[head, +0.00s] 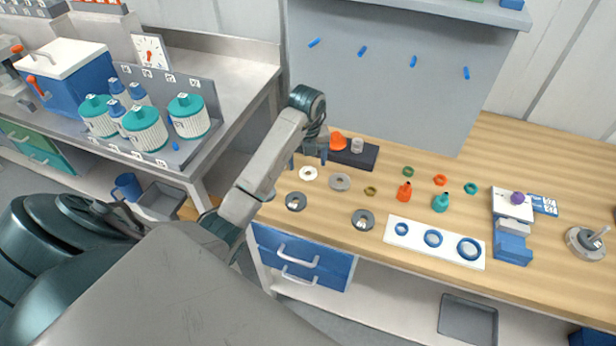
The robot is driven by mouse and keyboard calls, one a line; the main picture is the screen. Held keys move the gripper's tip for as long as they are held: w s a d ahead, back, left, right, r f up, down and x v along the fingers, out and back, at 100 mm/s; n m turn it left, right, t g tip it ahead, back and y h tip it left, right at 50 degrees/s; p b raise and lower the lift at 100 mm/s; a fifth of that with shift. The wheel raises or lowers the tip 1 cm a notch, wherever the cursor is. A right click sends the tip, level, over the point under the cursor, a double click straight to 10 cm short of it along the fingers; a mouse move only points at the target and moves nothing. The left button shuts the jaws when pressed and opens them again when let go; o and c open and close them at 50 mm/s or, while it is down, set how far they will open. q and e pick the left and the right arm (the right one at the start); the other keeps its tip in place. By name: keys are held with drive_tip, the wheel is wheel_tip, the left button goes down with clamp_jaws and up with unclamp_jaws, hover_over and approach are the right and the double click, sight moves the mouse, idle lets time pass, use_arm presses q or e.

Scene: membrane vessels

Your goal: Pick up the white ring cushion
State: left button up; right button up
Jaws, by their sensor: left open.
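The white ring cushion (308,173) lies flat on the wooden bench top (480,200), near its left end. My left gripper (308,160) points down close behind and above the white ring in the head view. Its two fingers are apart and nothing shows between them. I cannot tell the exact height of the fingertips over the bench. My right gripper is not in view.
Grey rings (340,182) lie close by, with more dark rings in front. Bottles, small coloured rings and a white board (434,242) with blue rings lie further right.

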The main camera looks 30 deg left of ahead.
sight(308, 168)
use_arm(q)
drive_tip(key=shift+d+f+b, duration=0.15)
drive_tip(key=shift+f+b, duration=0.35)
drive_tip(key=shift+f, duration=0.45)
drive_tip(key=shift+w+f, duration=0.15)
drive_tip(key=shift+f, duration=0.75)
drive_tip(key=shift+c, duration=0.4)
drive_tip(key=c, duration=1)
drive_tip(key=shift+r, duration=0.1)
